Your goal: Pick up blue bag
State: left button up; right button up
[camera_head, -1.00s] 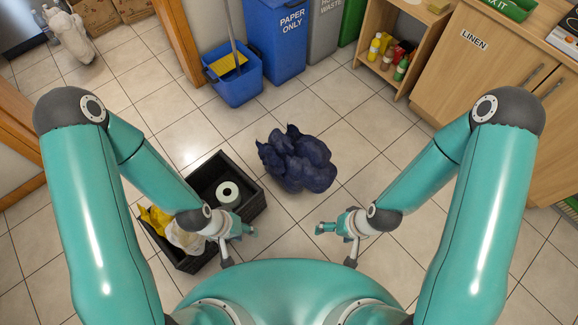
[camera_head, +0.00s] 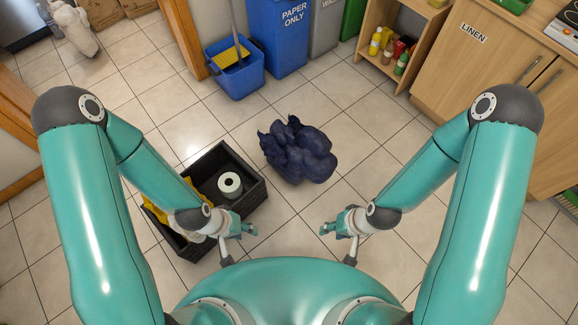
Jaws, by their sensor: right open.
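The blue bag (camera_head: 297,150) is dark navy and crumpled, lying on the tiled floor ahead of me near the middle of the head view. My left gripper (camera_head: 240,243) is at the right front edge of the black crate, left of and nearer than the bag. Its fingers look spread apart with nothing between them. My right gripper (camera_head: 336,245) is open and empty above the floor, nearer to me than the bag and slightly right of it. Neither gripper touches the bag.
A black crate (camera_head: 257,193) at left holds a white roll (camera_head: 229,184) and a yellow item (camera_head: 158,214). A blue mop bucket (camera_head: 240,82) and a blue paper bin (camera_head: 277,40) stand behind. A wooden cabinet (camera_head: 492,65) is at right.

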aim_at(298, 151)
jog(key=z, duration=0.2)
jog(key=k, duration=0.15)
jog(key=u, duration=0.65)
jog(key=i, duration=0.7)
jog(key=u, duration=0.2)
